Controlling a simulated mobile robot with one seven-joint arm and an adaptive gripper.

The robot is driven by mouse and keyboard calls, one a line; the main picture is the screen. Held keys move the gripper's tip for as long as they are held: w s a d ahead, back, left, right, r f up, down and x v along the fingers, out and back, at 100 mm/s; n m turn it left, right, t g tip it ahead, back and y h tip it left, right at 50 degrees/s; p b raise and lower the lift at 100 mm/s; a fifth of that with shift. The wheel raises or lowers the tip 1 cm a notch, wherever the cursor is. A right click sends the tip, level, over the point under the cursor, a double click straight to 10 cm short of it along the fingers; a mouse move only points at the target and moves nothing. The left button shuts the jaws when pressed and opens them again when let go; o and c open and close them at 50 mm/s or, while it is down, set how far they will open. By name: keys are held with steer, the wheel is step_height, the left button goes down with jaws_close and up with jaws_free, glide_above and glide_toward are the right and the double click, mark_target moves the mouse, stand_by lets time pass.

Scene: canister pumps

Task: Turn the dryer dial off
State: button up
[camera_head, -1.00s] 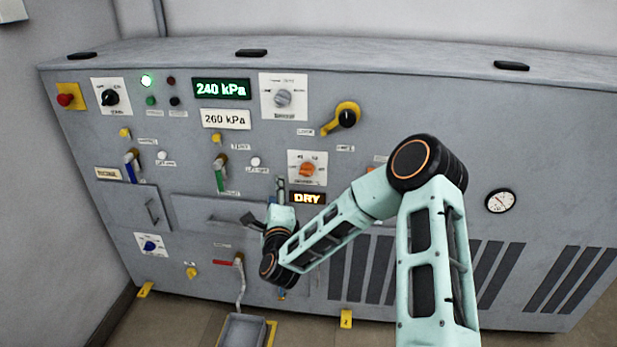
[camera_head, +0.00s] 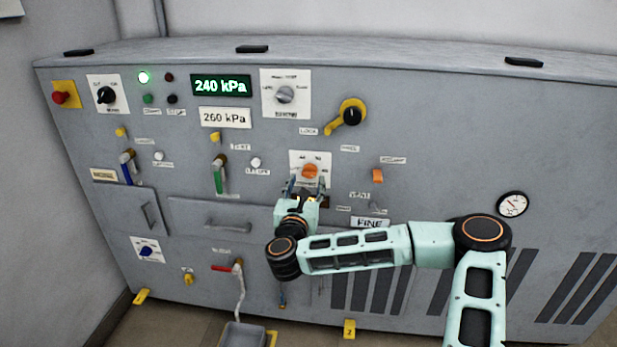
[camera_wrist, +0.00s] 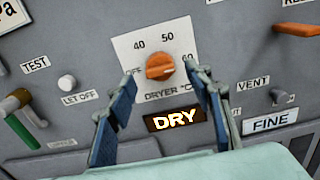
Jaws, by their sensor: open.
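A lit DRY sign (camera_wrist: 174,120) is just below the plate. In the head view the orange knob (camera_head: 310,171) shows just above my gripper (camera_head: 304,187). In the wrist view my gripper (camera_wrist: 160,78) is open, with one blue-padded finger on each side below the knob. The fingers look apart from the knob; the exact gap in depth is hard to tell.
An orange switch (camera_head: 377,176) and a FINE label (camera_head: 370,222) are to the right of the dial. A white button (camera_wrist: 67,83) and a green-handled lever (camera_head: 219,178) are to its left. A yellow lock handle (camera_head: 349,114) is above right. A drawer (camera_head: 225,218) lies below left.

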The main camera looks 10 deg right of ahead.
mark_target(309, 174)
steer(key=shift+x, duration=2.3)
steer(key=c, duration=1.1)
steer(key=shift+c, duration=0.2)
